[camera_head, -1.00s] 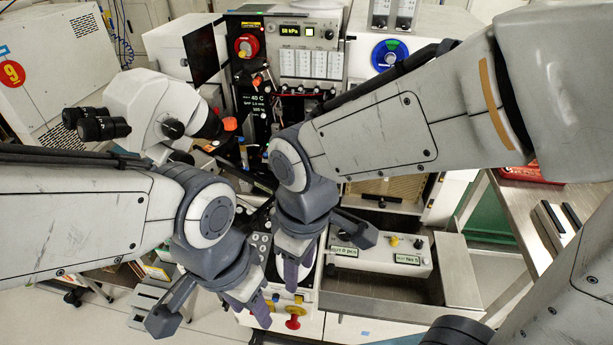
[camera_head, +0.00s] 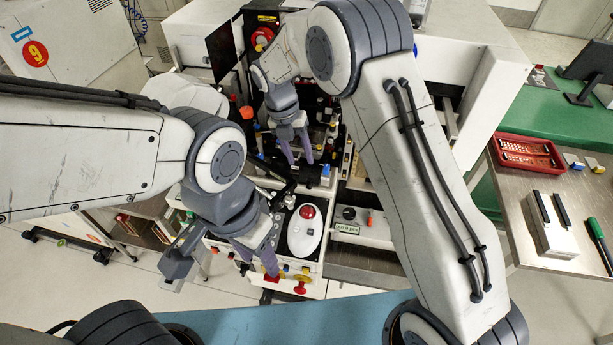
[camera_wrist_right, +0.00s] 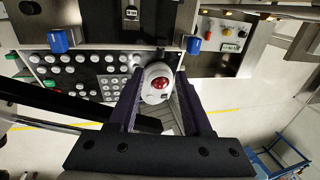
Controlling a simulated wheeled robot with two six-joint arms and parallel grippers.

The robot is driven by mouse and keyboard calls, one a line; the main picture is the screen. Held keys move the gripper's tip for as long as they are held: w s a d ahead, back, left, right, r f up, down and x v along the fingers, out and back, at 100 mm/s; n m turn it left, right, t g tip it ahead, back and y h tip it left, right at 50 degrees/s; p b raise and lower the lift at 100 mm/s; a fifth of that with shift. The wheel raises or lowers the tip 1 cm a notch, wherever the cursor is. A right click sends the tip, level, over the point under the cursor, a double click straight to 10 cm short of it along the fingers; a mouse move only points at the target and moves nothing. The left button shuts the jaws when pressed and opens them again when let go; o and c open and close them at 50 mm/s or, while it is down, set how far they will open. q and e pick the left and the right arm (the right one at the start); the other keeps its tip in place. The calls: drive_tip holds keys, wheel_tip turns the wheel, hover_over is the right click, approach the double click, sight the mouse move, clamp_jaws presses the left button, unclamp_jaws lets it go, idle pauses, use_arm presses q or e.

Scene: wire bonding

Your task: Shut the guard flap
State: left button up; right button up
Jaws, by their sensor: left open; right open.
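I cannot pick out the guard flap with certainty. A dark, flat panel (camera_head: 222,50) stands tilted at the upper left of the machine in the head view; I cannot tell whether it is the flap. My right gripper (camera_head: 297,158) is open and empty, pointing down over the middle of the machine. In the right wrist view its two purple fingers (camera_wrist_right: 156,108) are apart, with a white trackball unit (camera_wrist_right: 157,83) with a red ball visible beyond them. My left gripper (camera_head: 258,262) is open and empty, left of the same trackball unit (camera_head: 305,230) in the head view.
Two blue knobs (camera_wrist_right: 57,41) flank the button panel (camera_wrist_right: 85,75) in the wrist view. Red and yellow knobs (camera_head: 300,287) sit on the machine's front. A red tray (camera_head: 527,153) lies on the right bench. My right arm hides part of the machine.

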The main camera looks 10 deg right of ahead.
sight(308, 184)
drive_tip(key=p+x, duration=0.2)
drive_tip(key=x, duration=0.7)
drive_tip(key=shift+f+p, duration=0.2)
drive_tip(key=shift+p, duration=0.15)
clamp_jaws()
drive_tip(key=shift+r, duration=0.1)
idle(0.8)
